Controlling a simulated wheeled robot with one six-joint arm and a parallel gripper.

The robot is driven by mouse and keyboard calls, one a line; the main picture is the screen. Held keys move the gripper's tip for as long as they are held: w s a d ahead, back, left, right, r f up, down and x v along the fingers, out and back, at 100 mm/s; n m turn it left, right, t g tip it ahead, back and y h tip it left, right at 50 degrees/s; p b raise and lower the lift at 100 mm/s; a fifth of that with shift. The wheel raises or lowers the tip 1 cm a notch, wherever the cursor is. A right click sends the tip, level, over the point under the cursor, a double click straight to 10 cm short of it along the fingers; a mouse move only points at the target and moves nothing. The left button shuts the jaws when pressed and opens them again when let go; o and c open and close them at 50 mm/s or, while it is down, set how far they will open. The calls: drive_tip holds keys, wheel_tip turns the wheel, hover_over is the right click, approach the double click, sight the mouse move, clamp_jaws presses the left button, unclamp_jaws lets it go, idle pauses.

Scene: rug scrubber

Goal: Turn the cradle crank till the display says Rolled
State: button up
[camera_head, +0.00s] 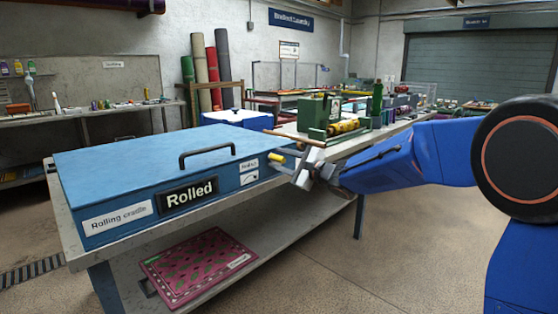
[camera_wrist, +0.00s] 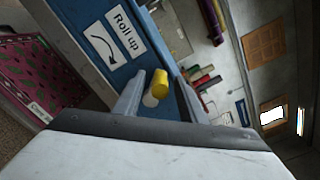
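The blue rolling cradle (camera_head: 150,170) stands on a table, its lid down, with a black handle on top. Its display (camera_head: 188,195) reads "Rolled". The crank's yellow grip (camera_head: 277,158) sticks out from the cradle's right side. My gripper (camera_head: 298,170) is just to the right of it. In the wrist view, the yellow grip (camera_wrist: 160,80) shows in the gap of my open gripper (camera_wrist: 159,90), with space on both sides. I cannot tell how deep it sits between the fingers. A "Roll up" label with a curved arrow (camera_wrist: 112,38) is on the cradle beside it.
A patterned red rug (camera_head: 197,262) lies on the shelf below the cradle. A green machine (camera_head: 318,113) and bottles stand on a bench behind my gripper. Rolled rugs (camera_head: 212,78) lean at the back wall. The floor at the front right is clear.

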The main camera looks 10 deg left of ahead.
drive_tip(key=v, duration=1.1)
drive_tip(key=shift+s, duration=0.15)
